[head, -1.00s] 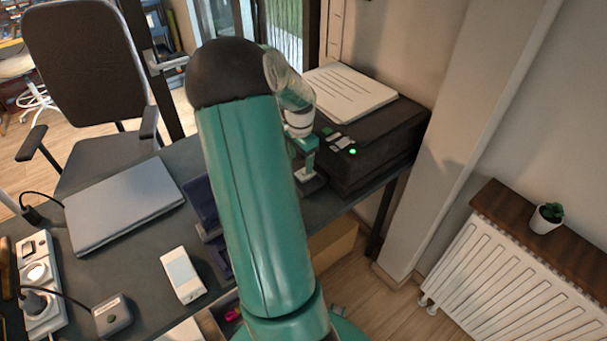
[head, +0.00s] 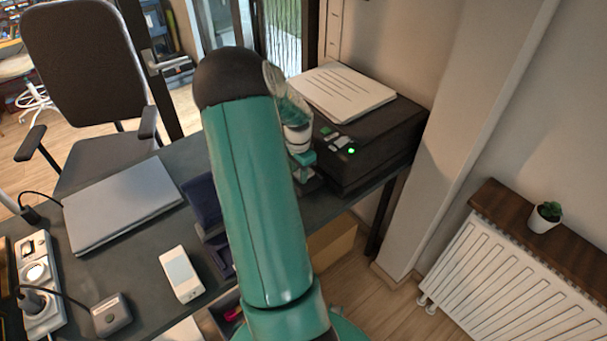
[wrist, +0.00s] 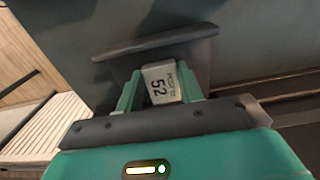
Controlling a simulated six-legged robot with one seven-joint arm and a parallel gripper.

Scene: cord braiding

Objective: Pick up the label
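The label (wrist: 162,83) is a small pale tag printed with "52" in the wrist view. It lies between the two teal fingers of my gripper (wrist: 160,80), one finger on each side. The fingers stand apart by about the label's width; I cannot tell whether they touch it. A dark grey holder or plate (wrist: 165,43) is just behind the label. In the head view my gripper (head: 303,158) is low over the desk, in front of the printer, partly behind my arm. The label cannot be made out there.
A black printer (head: 375,145) with paper on top stands close to my gripper's right. A radiator (head: 510,280) stands at right.

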